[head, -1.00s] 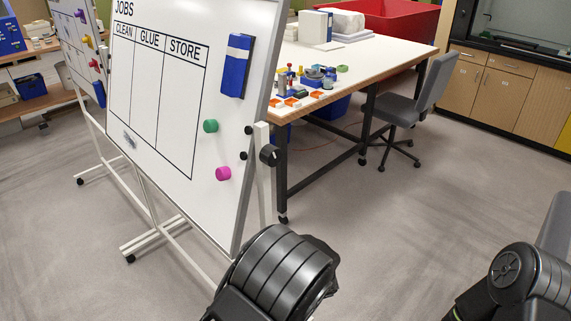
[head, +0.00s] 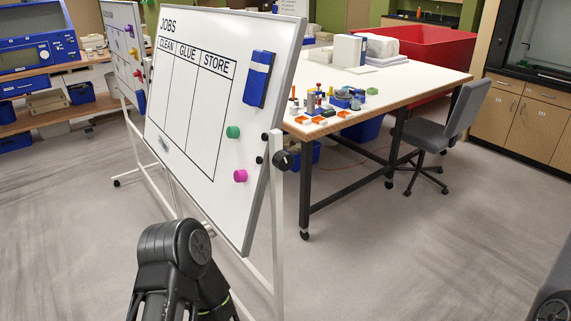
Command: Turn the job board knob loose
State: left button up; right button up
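The job board (head: 185,140) is a white board headed JOBS with CLEAN, GLUE and STORE columns, tilted on a white wheeled stand. A black knob (head: 284,160) sits on the stand's post at the board's right edge. Smaller black parts show beside it at the board's edge. Nothing touches the knob. One of my dark arms is in front of the board's lower part, and a bit of another shows in the bottom right corner. Neither gripper is in view.
Green (head: 233,132) and magenta (head: 240,176) round magnets and a blue eraser (head: 258,79) are on the board. A worktable (head: 420,82) with small items stands behind it, with a grey chair (head: 440,130) at its right side. The floor at right is open.

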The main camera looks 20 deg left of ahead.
aim_at(282, 159)
jog(key=i+z, duration=0.5)
jog(key=i, duration=0.25)
jog(key=i+j, duration=0.1)
jog(key=i, duration=1.25)
jog(key=i+l+u, duration=0.15)
jog(key=i, duration=0.3)
jog(key=i+l+u, duration=0.2)
jog(key=i, duration=0.25)
jog(key=i+u, duration=0.2)
jog(key=u, duration=0.25)
jog(key=i+u, duration=0.25)
jog(key=u, duration=0.6)
jog(key=i+u, duration=0.1)
jog(key=u, duration=0.35)
jog(key=l+u, duration=0.1)
jog(key=u, duration=0.75)
jog(key=l+u, duration=0.15)
jog(key=u, duration=0.3)
jog(key=i+u, duration=0.1)
jog(key=u, duration=0.35)
jog(key=l+u, duration=0.15)
jog(key=u, duration=0.7)
